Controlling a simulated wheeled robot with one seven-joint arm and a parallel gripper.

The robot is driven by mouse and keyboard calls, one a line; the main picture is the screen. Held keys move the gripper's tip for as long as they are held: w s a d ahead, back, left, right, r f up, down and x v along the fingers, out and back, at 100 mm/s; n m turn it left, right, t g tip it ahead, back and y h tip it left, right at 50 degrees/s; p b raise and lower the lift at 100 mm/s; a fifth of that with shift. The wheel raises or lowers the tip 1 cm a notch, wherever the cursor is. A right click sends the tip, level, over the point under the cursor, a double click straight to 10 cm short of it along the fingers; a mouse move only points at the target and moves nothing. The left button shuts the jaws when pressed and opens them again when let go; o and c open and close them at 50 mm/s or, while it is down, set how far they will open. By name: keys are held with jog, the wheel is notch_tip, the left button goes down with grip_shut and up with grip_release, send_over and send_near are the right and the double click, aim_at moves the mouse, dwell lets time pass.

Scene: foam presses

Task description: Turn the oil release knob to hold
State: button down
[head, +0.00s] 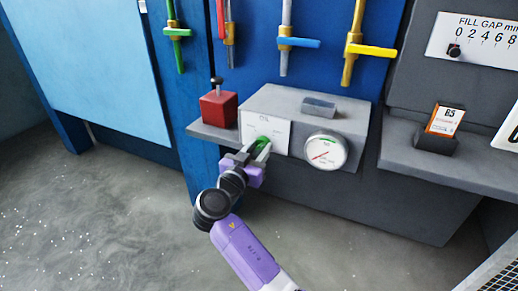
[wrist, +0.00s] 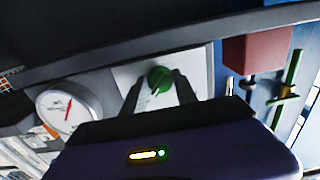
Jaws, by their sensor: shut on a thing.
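The oil release knob (wrist: 160,79) is green and sits on a white plate labelled OIL (head: 277,130) on the front of a grey box (head: 310,102). My gripper (head: 261,146) reaches the plate from below, its fingers around the knob. In the wrist view my gripper (wrist: 160,92) has one dark finger on each side of the knob, shut on it. In the head view the fingers hide much of the knob. The printing around the knob is too small to read, so I cannot tell which mark it points at.
A round gauge (head: 325,151) with a red needle is right of the plate. A red block (head: 218,107) with a black-topped lever stands left of the box. Coloured valve handles (head: 284,43) hang above. A grey shelf with an orange-labelled card (head: 445,121) is at right.

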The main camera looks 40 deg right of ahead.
jog(key=n+p, duration=0.1)
jog(key=n, duration=0.3)
jog(key=shift+r+n, duration=0.1)
jog(key=shift+n, duration=0.3)
jog(key=n+p, duration=0.2)
jog(key=n, duration=0.2)
jog(key=shift+r+n, duration=0.1)
jog(key=shift+n, duration=0.2)
jog(key=n+p, duration=0.3)
jog(key=n, duration=0.1)
jog(key=shift+s+n, duration=0.1)
jog(key=shift+n, duration=0.2)
jog(key=shift+n+p, duration=1.45)
jog(key=shift+n, duration=0.55)
jog(key=c, duration=1)
grip_release()
jog(key=shift+o, duration=0.2)
